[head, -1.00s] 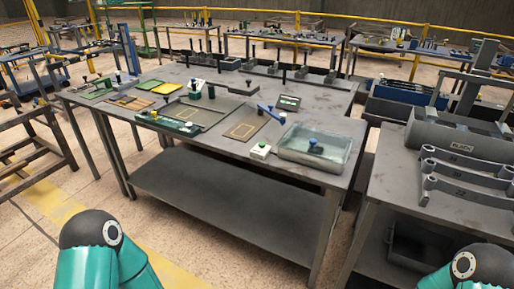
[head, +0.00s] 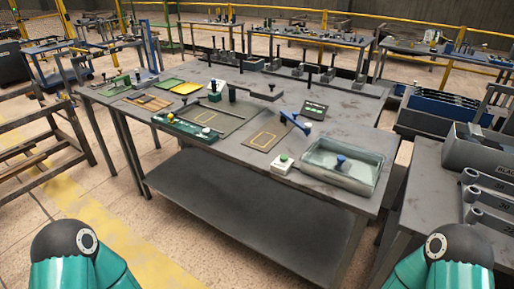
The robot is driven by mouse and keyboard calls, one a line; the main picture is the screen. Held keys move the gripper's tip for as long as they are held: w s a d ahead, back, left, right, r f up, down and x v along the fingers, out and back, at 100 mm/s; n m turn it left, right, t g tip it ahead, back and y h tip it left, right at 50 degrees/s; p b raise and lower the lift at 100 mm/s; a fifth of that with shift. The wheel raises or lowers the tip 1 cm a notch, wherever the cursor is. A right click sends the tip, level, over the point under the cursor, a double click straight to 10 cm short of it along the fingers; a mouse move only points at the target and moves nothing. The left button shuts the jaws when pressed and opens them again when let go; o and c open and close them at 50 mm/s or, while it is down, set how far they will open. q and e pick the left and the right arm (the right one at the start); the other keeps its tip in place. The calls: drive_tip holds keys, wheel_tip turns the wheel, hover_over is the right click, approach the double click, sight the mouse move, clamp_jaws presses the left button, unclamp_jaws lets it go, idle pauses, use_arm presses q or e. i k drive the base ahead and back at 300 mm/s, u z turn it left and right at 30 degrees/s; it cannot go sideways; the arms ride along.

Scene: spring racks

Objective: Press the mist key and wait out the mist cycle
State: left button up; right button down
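A small white box with a green button (head: 284,161), which looks like the mist key, sits near the front edge of the grey worktable (head: 370,115). To its right is a clear, shallow, lidded box (head: 360,180) with a blue knob (head: 340,160) on top. I cannot tell whether any mist is inside. Behind them stands a small dark display (head: 314,110) with unreadable text. Only green and black links of my two arms show at the bottom corners. Neither gripper is in view, and nothing of mine touches the key.
A blue-handled tool (head: 294,122) lies near a dark plate with a yellow outline (head: 264,136). Green and yellow trays (head: 186,88) are at the back left. A second bench with grey brackets (head: 488,195) stands right. The floor before the table is clear.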

sight(284, 157)
drive_tip(key=u, duration=0.2)
drive_tip(key=i, duration=0.95)
drive_tip(key=z, duration=0.05)
